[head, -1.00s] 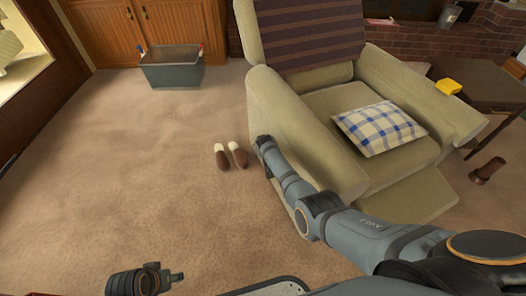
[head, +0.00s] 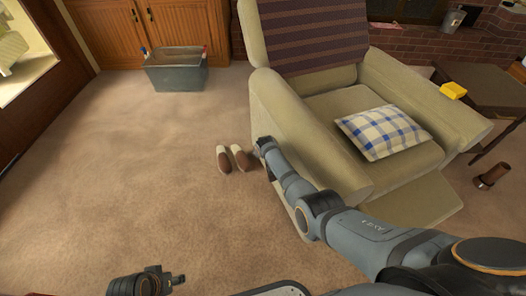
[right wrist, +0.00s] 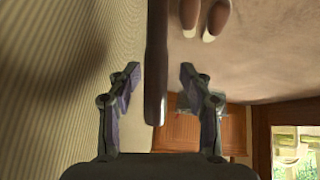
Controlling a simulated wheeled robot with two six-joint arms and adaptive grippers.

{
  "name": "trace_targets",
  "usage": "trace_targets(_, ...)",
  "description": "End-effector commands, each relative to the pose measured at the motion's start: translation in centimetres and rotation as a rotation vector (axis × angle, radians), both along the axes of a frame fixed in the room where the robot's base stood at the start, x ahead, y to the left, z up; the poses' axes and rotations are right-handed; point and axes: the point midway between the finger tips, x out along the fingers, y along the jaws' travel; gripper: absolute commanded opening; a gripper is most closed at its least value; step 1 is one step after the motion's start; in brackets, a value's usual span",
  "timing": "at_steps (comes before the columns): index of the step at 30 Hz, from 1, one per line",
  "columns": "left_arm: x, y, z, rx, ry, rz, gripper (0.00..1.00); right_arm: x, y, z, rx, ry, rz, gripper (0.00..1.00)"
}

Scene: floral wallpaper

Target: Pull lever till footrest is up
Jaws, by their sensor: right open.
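The beige armchair (head: 290,120) stands at the right of the head view. Its footrest panel (head: 425,200) juts out at a slant below the seat front. The lever, a dark brown bar (right wrist: 157,70), shows in the right wrist view beside the chair's ribbed side. My right gripper (right wrist: 160,85) is open, with one finger on each side of the lever's end; no contact is clear. In the head view the right gripper (head: 264,143) is at the chair's left side, and the lever is hidden there. My left gripper (head: 178,280) is low at the left, its jaws unclear.
Brown and white slippers (head: 233,159) lie on the carpet close to my right gripper. A grey bin (head: 176,73) stands by the wooden cabinet. A checked pillow (head: 382,132) lies on the seat. A dark table (head: 485,92) stands at the right. The left carpet is clear.

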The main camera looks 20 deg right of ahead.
Motion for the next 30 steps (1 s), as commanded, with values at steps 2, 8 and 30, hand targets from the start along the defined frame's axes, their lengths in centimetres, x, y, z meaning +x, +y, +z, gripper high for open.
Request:
trace_targets(2,0.0,0.0,0.0,0.0,0.001,0.0,0.4,0.0,0.0,0.0,-0.001,0.001,-0.001,0.49)
trace_targets(8,0.0,0.0,0.0,0.0,0.0,0.0,0.4,-0.5,0.1,0.5,0.0,0.0,-0.001,0.49)
trace_targets(30,0.0,0.0,0.0,0.0,0.0,0.0,0.4,-4.4,0.8,6.0,-0.001,0.0,0.001,0.49)
